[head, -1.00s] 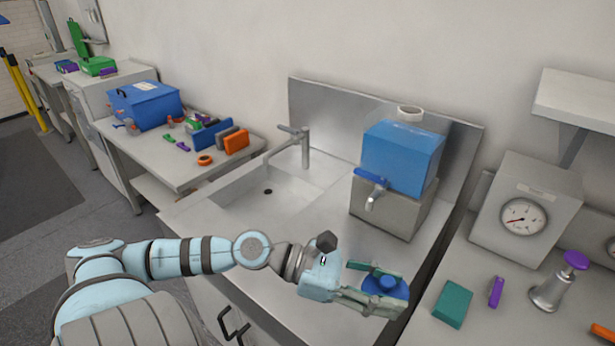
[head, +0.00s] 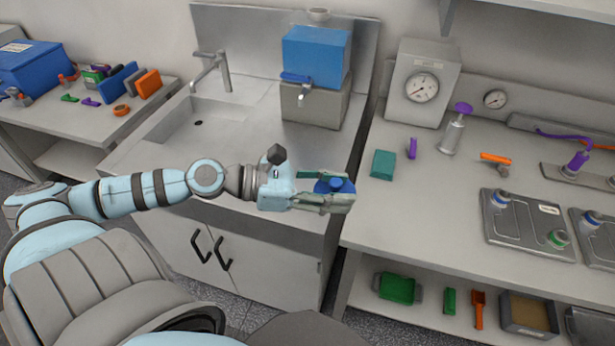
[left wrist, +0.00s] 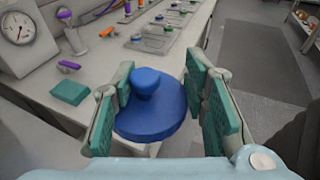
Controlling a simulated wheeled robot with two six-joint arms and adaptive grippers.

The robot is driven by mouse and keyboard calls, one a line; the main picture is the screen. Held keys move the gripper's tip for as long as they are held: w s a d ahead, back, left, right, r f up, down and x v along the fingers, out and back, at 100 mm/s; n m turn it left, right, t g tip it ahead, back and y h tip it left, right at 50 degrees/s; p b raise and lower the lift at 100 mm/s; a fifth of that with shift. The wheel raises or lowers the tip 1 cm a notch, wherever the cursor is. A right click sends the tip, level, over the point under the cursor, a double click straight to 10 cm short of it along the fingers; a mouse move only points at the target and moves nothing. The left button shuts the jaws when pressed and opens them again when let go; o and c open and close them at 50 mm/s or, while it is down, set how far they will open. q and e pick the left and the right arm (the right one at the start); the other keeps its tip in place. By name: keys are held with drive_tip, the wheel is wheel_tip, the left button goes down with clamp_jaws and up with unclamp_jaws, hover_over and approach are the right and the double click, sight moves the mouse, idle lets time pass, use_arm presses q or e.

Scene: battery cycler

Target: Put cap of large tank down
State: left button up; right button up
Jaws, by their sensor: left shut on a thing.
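The large tank (head: 316,58) is a translucent blue box on a grey stand with a blue-handled tap, at the back of the sink counter. Its top shows an open white neck (head: 318,15) with no cap on it. The cap is a blue disc with a round knob (head: 342,185); it also shows in the left wrist view (left wrist: 150,105). My left gripper (head: 335,190) is shut on the cap, its green-padded fingers on either side. It holds the cap in front of the gap between the sink counter and the right workbench. My right gripper is not in view.
The right workbench (head: 400,215) has clear room at its front left. A teal block (head: 383,164), a purple piece (head: 413,148), a purple-topped pump (head: 456,130) and a gauge box (head: 420,85) stand behind. The sink (head: 195,125) is to the left.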

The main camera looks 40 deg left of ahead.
use_arm(q)
drive_tip(key=w+a+f+n+t+y, duration=0.1)
drive_tip(key=w+a+n+t+y, duration=0.15)
drive_tip(key=w+a, duration=0.4)
drive_tip(key=w+a+n+t+y, duration=0.2)
drive_tip(key=w+a+n+y, duration=0.15)
drive_tip(key=a, duration=0.55)
drive_tip(key=shift+y, duration=0.3)
wheel_tip(320, 180, down, 20)
drive_tip(key=b, duration=1.4)
drive_tip(key=shift+w+a+f, duration=0.1)
drive_tip(key=shift+w, duration=0.05)
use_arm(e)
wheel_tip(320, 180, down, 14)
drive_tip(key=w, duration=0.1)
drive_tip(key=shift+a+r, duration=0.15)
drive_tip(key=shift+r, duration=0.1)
use_arm(q)
drive_tip(key=shift+f+b, duration=0.3)
drive_tip(key=shift+f, duration=0.1)
drive_tip(key=o, duration=0.8)
drive_tip(key=shift+f, duration=0.15)
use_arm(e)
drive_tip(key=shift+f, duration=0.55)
use_arm(q)
drive_tip(key=shift+o, duration=0.2)
